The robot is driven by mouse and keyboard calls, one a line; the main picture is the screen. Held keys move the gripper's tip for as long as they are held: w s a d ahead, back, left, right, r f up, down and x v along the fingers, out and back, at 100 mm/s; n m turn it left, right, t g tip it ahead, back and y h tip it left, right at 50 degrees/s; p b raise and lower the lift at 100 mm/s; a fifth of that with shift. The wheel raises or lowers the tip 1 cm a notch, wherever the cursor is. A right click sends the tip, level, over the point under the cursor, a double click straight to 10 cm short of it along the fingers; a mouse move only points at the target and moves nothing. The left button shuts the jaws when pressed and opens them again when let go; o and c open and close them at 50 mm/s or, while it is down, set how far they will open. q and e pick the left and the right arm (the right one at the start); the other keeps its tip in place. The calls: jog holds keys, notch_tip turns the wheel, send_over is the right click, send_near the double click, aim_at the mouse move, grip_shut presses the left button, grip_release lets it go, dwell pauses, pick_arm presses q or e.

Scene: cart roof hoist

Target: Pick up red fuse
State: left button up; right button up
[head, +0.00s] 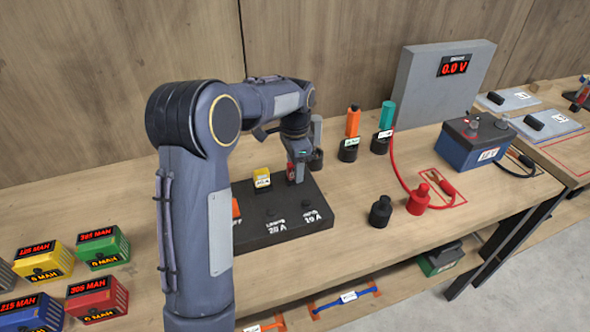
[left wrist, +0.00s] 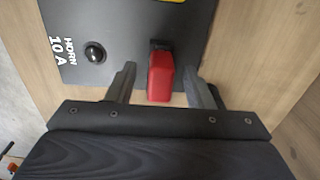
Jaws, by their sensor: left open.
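The red fuse (left wrist: 160,78) stands at the edge of the dark fuse panel (head: 262,233). In the left wrist view it shows between the two fingers of my left gripper (left wrist: 159,76). The fingers are open, with a gap on each side of the fuse. In the head view my left gripper (head: 298,160) comes down over the panel's far right corner, and a bit of red shows at its fingers. My right gripper is not in view.
A yellow fuse (head: 262,178) stands on the panel to the left. Orange (head: 352,122) and teal (head: 387,116) fuses stand in black holders behind right. Black (head: 380,211) and red (head: 418,199) knobs and a battery (head: 473,143) are to the right. Coloured packs lie at left.

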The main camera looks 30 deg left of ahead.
pick_arm(q)
jog(key=shift+c, duration=0.5)
grip_shut()
jog(key=shift+r, duration=0.15)
jog(key=shift+r, duration=0.3)
notch_tip(320, 180, up, 2)
jog(key=shift+r, duration=0.1)
jog(key=s+d+r+b, duration=0.2)
jog(key=s+d+r, duration=0.7)
jog(key=d+r, duration=0.1)
jog(key=shift+s+d, duration=0.2)
